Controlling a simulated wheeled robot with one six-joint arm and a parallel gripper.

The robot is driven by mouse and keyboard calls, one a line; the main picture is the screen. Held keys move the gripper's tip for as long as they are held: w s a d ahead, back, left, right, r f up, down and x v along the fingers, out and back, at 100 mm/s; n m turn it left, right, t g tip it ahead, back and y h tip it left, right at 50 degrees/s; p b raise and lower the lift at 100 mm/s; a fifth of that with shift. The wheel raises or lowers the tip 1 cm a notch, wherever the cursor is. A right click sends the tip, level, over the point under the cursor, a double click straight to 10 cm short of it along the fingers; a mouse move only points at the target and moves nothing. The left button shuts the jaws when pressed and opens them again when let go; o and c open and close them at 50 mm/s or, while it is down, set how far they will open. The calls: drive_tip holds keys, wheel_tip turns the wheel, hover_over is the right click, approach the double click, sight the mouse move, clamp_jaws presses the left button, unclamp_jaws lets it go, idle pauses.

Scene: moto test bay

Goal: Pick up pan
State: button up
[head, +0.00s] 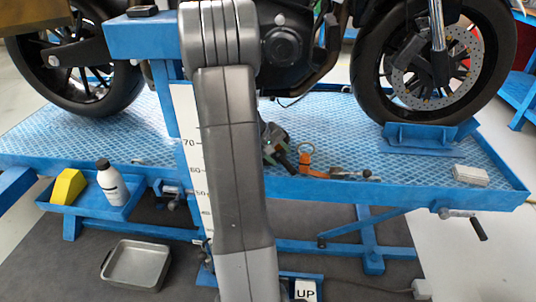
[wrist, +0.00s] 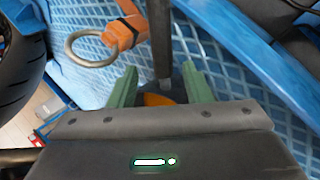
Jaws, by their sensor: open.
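The pan (head: 112,280) is a shallow grey metal tray with a rim. It lies upright on the dark floor mat at the lower left of the head view, below the blue lift. It is not visible in the wrist view. My gripper (wrist: 158,80) shows two green fingers, spread apart, over the blue patterned lift deck. In the head view my gripper is partly hidden behind my arm, up and to the right of the pan and well apart from it. A dark bar and an orange piece show between the fingers in the wrist view; I cannot tell whether they touch.
The blue lift deck (head: 400,160) carries a motorcycle (head: 285,45). An orange strap with a metal ring (wrist: 90,46) and a tool (head: 345,173) lie on it. A side tray (head: 85,209) holds a white bottle (head: 112,184) and a yellow block (head: 68,187).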

sight(281, 157)
drive_tip(key=b+x, duration=0.1)
drive_tip(key=x, duration=0.3)
drive_tip(key=shift+s+a+f, duration=0.1)
drive_tip(key=shift+a, duration=0.05)
clamp_jaws()
drive_tip(key=shift+r, duration=0.35)
